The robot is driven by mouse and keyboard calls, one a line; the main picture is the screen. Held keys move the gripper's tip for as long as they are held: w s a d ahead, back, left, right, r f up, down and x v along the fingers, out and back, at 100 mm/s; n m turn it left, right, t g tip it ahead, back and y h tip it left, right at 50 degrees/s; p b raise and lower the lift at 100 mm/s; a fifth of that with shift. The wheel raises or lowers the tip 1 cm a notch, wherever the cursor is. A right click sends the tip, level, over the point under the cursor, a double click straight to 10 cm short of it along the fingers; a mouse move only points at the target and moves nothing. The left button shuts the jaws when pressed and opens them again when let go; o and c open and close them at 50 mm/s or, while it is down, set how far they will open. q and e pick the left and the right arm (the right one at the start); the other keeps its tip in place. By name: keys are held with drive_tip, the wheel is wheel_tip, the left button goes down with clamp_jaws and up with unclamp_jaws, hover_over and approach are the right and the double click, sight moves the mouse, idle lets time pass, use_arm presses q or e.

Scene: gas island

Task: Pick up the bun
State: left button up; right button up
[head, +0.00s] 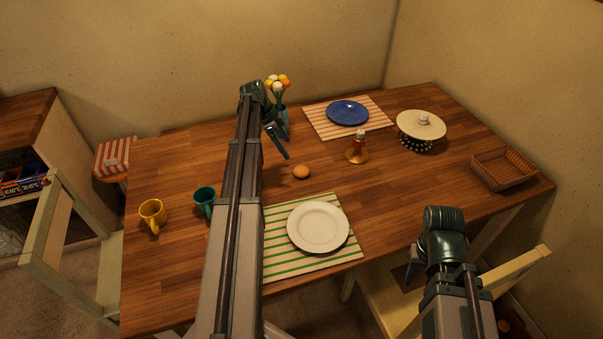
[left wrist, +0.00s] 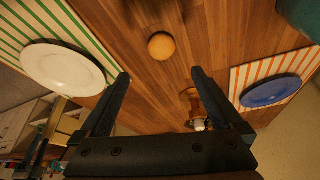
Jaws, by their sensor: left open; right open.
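The bun (head: 301,171) is small, round and golden brown. It lies on the bare wooden table between the white plate and the candle holder. In the left wrist view the bun (left wrist: 161,46) shows beyond the fingertips, between their lines and apart from them. My left gripper (head: 277,140) is over the table, up and left of the bun in the head view; its two fingers (left wrist: 160,75) are spread and empty. My right gripper (head: 414,266) is low at the right by the table's front edge, partly hidden by its own wrist, away from the bun.
A white plate (head: 318,227) lies on a green-striped mat. A copper candle holder (head: 357,153) stands right of the bun, and a vase of flowers (head: 281,110) stands behind my left gripper. Teal (head: 204,199) and yellow (head: 152,212) mugs stand left. A basket (head: 504,169) is far right.

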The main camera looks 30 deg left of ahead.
use_arm(q)
drive_tip(key=b, duration=0.7)
hover_over(300, 169)
drive_tip(key=s+a, duration=0.1)
drive_tip(key=a, duration=0.1)
wheel_tip(300, 169, down, 7)
drive_tip(key=shift+s+f, duration=0.1)
drive_tip(key=shift+s, duration=0.05)
drive_tip(key=shift+f, duration=0.2)
drive_tip(key=shift+d, duration=0.1)
drive_tip(key=b+x, duration=0.5)
drive_tip(key=shift+w+f, duration=0.15)
drive_tip(key=shift+w, duration=0.1)
drive_tip(key=c, duration=1.3)
